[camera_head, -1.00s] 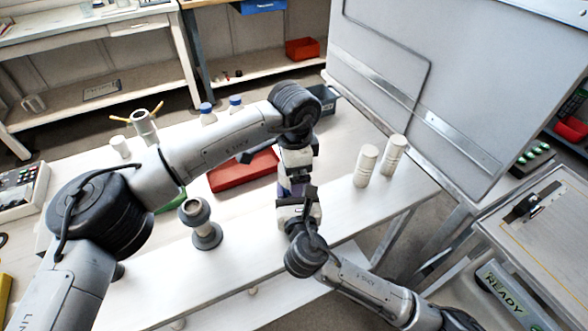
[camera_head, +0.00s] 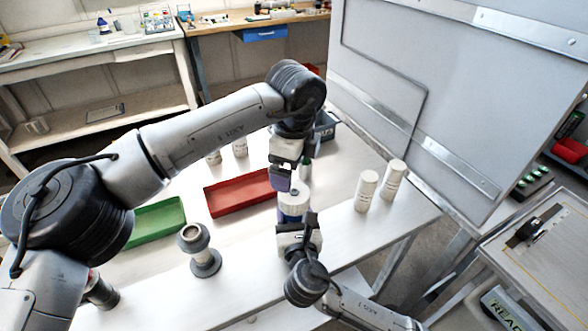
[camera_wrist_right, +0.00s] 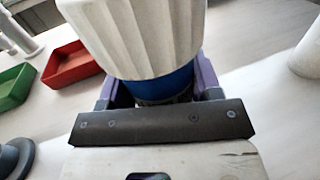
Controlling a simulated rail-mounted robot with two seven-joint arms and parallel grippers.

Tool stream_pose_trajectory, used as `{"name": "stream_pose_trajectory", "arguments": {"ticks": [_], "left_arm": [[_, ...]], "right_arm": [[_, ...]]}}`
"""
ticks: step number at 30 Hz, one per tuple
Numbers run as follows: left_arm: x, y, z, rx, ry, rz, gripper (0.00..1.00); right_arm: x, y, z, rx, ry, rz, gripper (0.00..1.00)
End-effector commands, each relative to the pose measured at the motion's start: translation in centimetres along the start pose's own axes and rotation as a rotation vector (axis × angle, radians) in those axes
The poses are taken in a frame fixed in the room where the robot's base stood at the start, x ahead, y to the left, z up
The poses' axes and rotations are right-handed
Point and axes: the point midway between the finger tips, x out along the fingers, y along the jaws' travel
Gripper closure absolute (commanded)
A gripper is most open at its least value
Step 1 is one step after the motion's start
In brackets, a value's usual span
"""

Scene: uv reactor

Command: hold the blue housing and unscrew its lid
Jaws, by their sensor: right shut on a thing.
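The blue housing (camera_wrist_right: 168,84) stands upright in my right gripper (camera_wrist_right: 160,92), whose purple fingers are shut on its sides. Its white ribbed lid (camera_wrist_right: 135,38) sits on top; the wrist view cuts off the lid's upper part. In the head view the lid (camera_head: 292,207) shows just beyond the right gripper (camera_head: 297,222). My left gripper (camera_head: 282,182) points down at the lid from above and slightly left, with purple fingers. It does not show around the lid's side in the wrist view. Whether its fingers are open or shut cannot be told.
A red tray (camera_head: 238,194) and a green tray (camera_head: 158,223) lie left on the bench. A grey flanged fitting (camera_head: 205,262) stands near the front. Two white containers (camera_head: 366,190) (camera_head: 392,180) stand at right, near a large grey panel (camera_head: 470,90). Bench between is clear.

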Motion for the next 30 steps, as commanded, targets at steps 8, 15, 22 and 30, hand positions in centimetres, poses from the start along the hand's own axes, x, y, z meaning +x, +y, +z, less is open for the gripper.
{"name": "stream_pose_trajectory", "arguments": {"ticks": [8, 15, 22, 30], "left_arm": [[0.42, 0.12, -0.11, 0.572, 0.016, 0.012, 0.07], [0.68, 0.19, -0.23, 1.072, 0.035, 0.011, 0.07], [0.8, 0.25, -0.37, 1.552, 0.054, -0.002, 0.07], [0.81, 0.3, -0.56, 2.115, 0.071, -0.032, 0.07]], "right_arm": [[-0.02, 0.01, -0.04, 0.0, 0.001, 0.0, 1.0], [-0.02, 0.02, -0.03, 0.0, 0.001, 0.0, 1.0], [-0.02, 0.02, -0.03, 0.0, 0.001, 0.0, 1.0], [-0.02, 0.02, -0.02, 0.0, 0.0, 0.0, 1.0]]}}
